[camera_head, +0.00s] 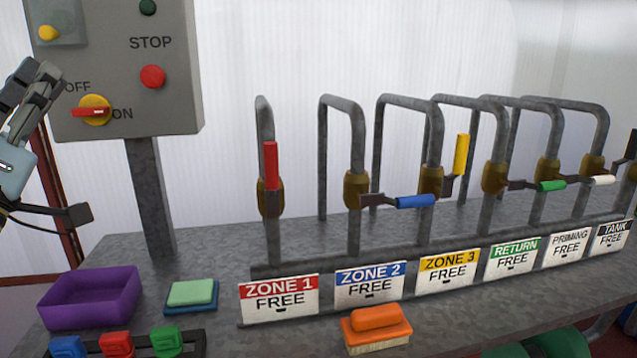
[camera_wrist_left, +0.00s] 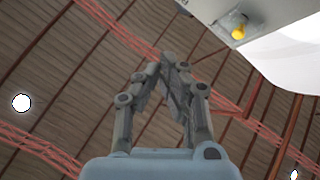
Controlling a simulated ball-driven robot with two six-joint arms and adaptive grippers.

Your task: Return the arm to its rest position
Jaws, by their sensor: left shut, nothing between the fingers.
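My left gripper (camera_head: 38,82) is at the left edge of the head view, pointing up, beside the left side of the grey control box (camera_head: 120,30). Its fingers are shut with nothing between them. In the left wrist view the left gripper (camera_wrist_left: 172,70) shows its fingers closed together against the ceiling. The box has a red and yellow rotary switch (camera_head: 94,110) turned level, a red stop button (camera_head: 152,76) and a green button (camera_head: 148,6). My right gripper is in neither view.
Bent pipes with coloured valve handles, such as the blue one (camera_head: 415,201), stand behind label plates (camera_head: 370,286) along the grey bench (camera_head: 225,245). A purple tray (camera_head: 92,298), sponges (camera_head: 191,293), a brush (camera_head: 376,325) and coloured clips (camera_head: 117,343) lie in front.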

